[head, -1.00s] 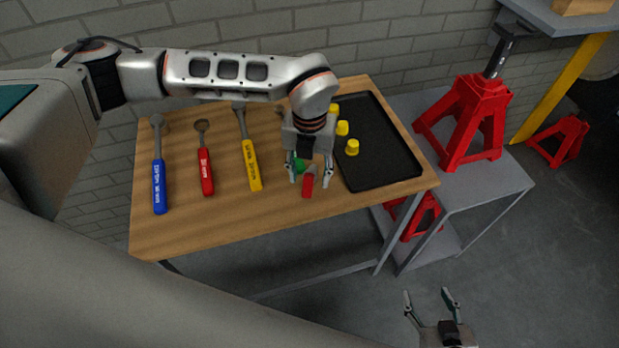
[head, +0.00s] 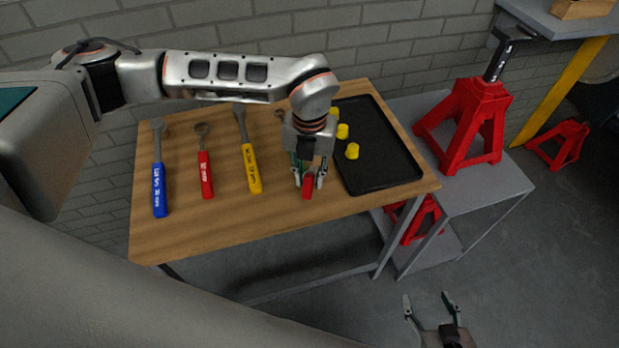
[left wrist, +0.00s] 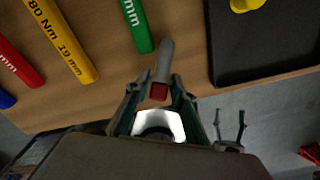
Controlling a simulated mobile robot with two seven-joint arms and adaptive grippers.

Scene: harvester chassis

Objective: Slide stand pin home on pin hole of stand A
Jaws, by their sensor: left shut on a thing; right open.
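The stand pin (head: 308,188), with a grey shaft and red end, is on the wooden table beside the black tray. My left gripper (head: 309,181) points down and is shut on it. In the left wrist view the pin (left wrist: 163,66) shows between the two fingers, red end toward the palm. A red jack stand (head: 468,132) with a dark toothed post stands upright on the grey bench, right of the table. I cannot tell which stand is A, and its pin hole cannot be made out. My right gripper (head: 430,304) is open and empty at the bottom.
Blue (head: 159,185), red (head: 205,174) and yellow (head: 250,165) wrenches lie left of my gripper; a green one (left wrist: 136,24) lies close to the pin. The tray (head: 385,150) holds yellow caps (head: 352,151). Other red stands (head: 558,143) are lower down. The table's front left is clear.

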